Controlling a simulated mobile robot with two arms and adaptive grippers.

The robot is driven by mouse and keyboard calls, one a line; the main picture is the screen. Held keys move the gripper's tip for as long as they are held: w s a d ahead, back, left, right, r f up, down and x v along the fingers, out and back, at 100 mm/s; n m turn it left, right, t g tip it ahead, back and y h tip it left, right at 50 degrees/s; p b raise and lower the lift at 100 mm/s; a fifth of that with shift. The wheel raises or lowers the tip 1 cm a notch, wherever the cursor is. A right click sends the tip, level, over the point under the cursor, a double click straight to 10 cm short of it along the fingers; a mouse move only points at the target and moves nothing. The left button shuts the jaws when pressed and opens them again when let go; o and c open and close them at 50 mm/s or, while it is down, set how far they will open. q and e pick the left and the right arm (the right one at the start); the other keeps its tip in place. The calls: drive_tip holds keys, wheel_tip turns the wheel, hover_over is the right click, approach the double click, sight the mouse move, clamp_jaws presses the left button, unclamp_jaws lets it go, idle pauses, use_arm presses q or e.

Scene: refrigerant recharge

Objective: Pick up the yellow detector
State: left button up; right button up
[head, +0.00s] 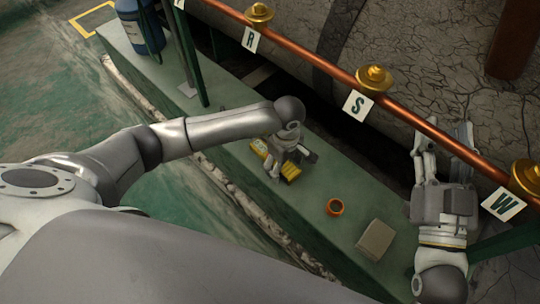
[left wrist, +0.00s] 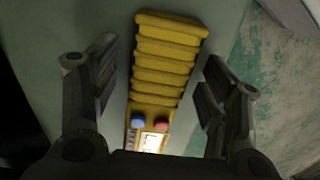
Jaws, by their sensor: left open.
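The yellow detector (head: 291,172) lies on the green bench top, partly hidden by my left gripper in the head view. In the left wrist view the detector (left wrist: 165,60) shows a ribbed yellow grip, a blue and a red button and a lit screen. My left gripper (head: 288,158) is right over it, open, with one finger on each side of the grip. In the left wrist view gaps show between the detector and both fingers of the gripper (left wrist: 160,85). My right gripper (head: 444,138) is open and empty near the copper pipe, away from the detector.
An orange ring-shaped part (head: 334,207) and a grey-beige box (head: 376,240) sit on the bench (head: 300,222) to the right. A blue cylinder (head: 140,27) stands at its far left end. A copper pipe (head: 310,61) with brass fittings and letter tags runs along the back.

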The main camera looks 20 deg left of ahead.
use_arm(q)
drive_tip(key=shift+f, duration=0.15)
use_arm(e)
drive_tip(key=shift+r, duration=0.3)
use_arm(q)
drive_tip(key=shift+c, duration=0.2)
drive_tip(key=c, duration=1)
drive_tip(key=shift+r, duration=0.2)
use_arm(e)
drive_tip(key=shift+f, duration=0.1)
